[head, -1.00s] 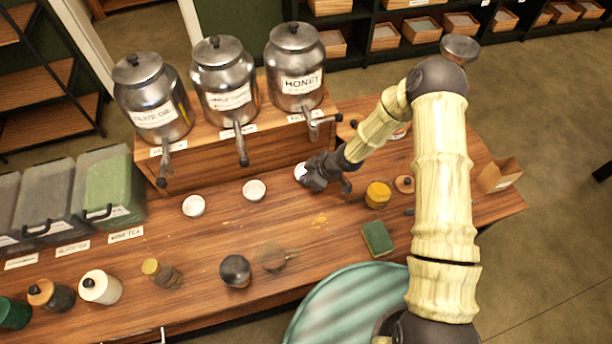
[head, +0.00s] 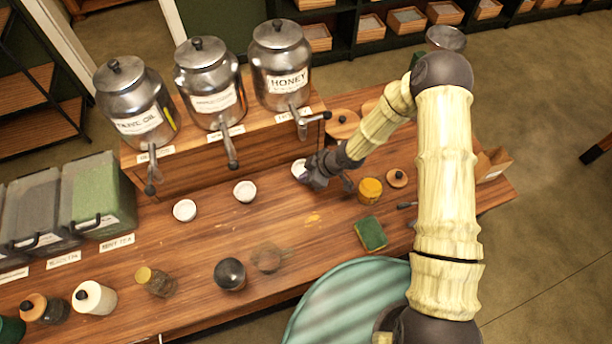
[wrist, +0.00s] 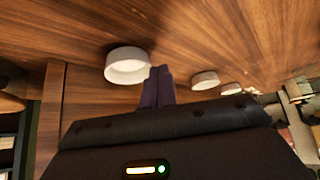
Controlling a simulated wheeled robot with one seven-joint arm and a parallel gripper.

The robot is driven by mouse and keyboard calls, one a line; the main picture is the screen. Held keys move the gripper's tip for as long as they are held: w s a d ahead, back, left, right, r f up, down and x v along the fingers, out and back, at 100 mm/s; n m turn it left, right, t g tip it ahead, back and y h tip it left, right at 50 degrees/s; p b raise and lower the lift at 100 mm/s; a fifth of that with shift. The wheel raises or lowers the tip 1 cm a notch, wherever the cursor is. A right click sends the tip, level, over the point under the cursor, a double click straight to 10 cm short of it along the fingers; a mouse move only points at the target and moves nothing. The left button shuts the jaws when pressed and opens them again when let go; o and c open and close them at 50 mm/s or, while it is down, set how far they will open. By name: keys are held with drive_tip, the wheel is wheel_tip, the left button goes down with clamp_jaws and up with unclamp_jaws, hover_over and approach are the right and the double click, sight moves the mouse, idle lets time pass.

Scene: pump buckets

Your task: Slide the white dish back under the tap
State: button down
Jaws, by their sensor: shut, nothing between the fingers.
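A small round white dish (head: 299,168) sits on the wooden counter in front of the honey dispenser, just below its tap (head: 302,124) in the head view. My gripper (head: 314,181) is low at the counter, right beside this dish and partly covering it. In the wrist view the shut, empty dark fingers (wrist: 158,86) stand at the edge of the dish (wrist: 128,68). Whether they touch it I cannot tell. Two more white dishes, a middle one (head: 245,191) and a left one (head: 184,210), stand in front of the other dispensers.
The dispensers stand on a raised wooden shelf (head: 190,172). A dark round-topped jar (head: 230,274) is nearer the front. The counter between dishes and front jars is mostly clear.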

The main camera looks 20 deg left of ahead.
drive_tip(key=shift+r, duration=0.25)
drive_tip(key=shift+r+p, duration=0.3)
drive_tip(key=shift+r, duration=0.15)
drive_tip(key=d+b, duration=0.2)
drive_tip(key=d, duration=1)
drive_tip(key=shift+s, duration=0.2)
